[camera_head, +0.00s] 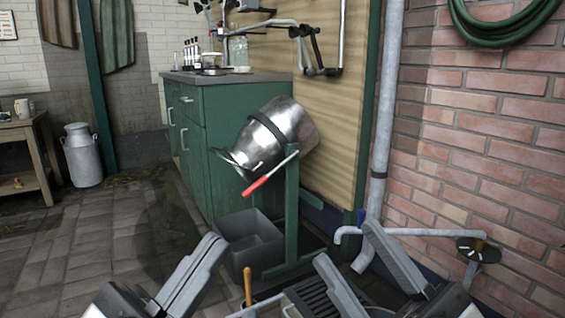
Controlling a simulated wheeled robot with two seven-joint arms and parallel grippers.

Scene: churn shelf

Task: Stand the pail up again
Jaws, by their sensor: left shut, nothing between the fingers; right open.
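The shiny metal pail (290,122) hangs tilted in a green stand (292,205), its mouth pointing down and to the left. A dark band runs around it. A lever with a red grip (258,184) slants down in front of it. My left gripper (216,243) is shut and empty, low in front of the grey bin and apart from the pail. My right gripper (345,243) is open and empty, low to the right of the stand, also apart from the pail and lever.
A grey bin (232,253) stands below the pail's mouth. A green cabinet (195,135) is behind it. A grey downpipe (384,130) and a tap pipe (440,232) are on the right by the brick wall. A milk churn (82,158) stands far left. The paved floor at left is clear.

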